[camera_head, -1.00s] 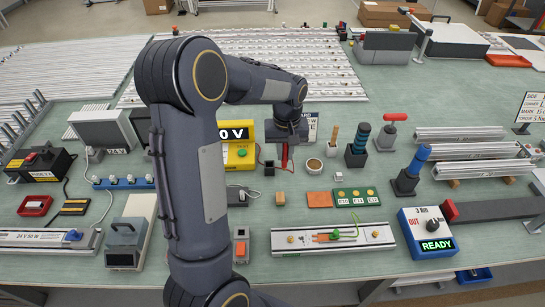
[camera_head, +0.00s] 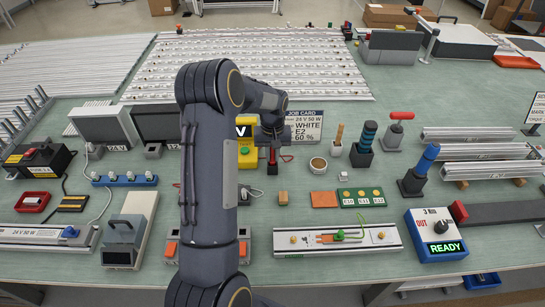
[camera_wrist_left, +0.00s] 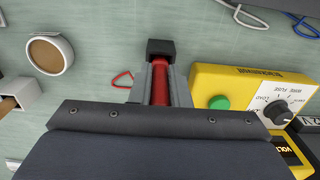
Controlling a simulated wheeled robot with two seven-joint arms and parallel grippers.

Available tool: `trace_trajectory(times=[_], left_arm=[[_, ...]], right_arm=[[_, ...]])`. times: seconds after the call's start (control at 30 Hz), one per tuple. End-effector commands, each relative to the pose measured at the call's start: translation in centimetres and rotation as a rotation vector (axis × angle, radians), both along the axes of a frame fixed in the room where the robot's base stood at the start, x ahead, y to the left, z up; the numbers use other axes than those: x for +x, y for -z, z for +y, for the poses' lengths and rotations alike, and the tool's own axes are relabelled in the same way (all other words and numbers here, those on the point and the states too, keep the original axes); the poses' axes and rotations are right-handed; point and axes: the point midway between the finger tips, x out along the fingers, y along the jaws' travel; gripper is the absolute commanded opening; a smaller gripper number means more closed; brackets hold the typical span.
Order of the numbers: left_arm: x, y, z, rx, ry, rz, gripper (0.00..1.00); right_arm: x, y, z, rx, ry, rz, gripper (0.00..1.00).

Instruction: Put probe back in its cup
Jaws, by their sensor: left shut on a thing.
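My left gripper (camera_head: 271,146) is shut on the red probe (camera_head: 272,157), which hangs roughly upright beside the yellow meter (camera_head: 244,158). A small black cup (camera_head: 272,168) stands on the bench right below the probe. In the left wrist view, the red probe (camera_wrist_left: 160,84) lies between the fingers, and its far end meets the black cup (camera_wrist_left: 160,47). I cannot tell whether the tip is inside the cup or just above it. My right gripper is not in view.
The job card (camera_head: 304,127) stands behind. Blue-handled tools (camera_head: 363,145) are farther right.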

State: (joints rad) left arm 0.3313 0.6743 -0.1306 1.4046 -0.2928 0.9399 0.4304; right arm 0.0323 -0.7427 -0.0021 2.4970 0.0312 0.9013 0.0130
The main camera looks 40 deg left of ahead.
Motion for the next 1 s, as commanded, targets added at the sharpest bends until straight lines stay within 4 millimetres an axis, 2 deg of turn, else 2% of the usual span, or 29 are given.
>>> trace_trajectory(times=[0.3, 0.33, 0.5, 0.8, 0.87, 1.0], left_arm=[[0.0, 0.3, 0.0, 0.001, 0.000, -0.001, 0.00], [0.0, 0.3, 0.0, 0.001, 0.000, -0.001, 0.17], [0.0, 0.1, 0.0, 0.001, 0.000, 0.001, 0.38], [0.0, -0.1, 0.0, 0.001, -0.001, -0.001, 0.38], [0.0, -0.7, 0.0, 0.001, 0.000, -0.001, 0.38], [0.0, -3.2, 0.0, 0.001, -0.001, -0.002, 0.38]], right_arm=[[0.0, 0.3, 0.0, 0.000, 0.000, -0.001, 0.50], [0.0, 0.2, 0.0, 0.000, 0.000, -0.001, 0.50], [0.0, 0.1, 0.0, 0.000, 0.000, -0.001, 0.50], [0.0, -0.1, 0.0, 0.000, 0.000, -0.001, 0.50], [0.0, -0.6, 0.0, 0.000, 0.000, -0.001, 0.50], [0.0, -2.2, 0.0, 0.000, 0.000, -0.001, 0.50]])
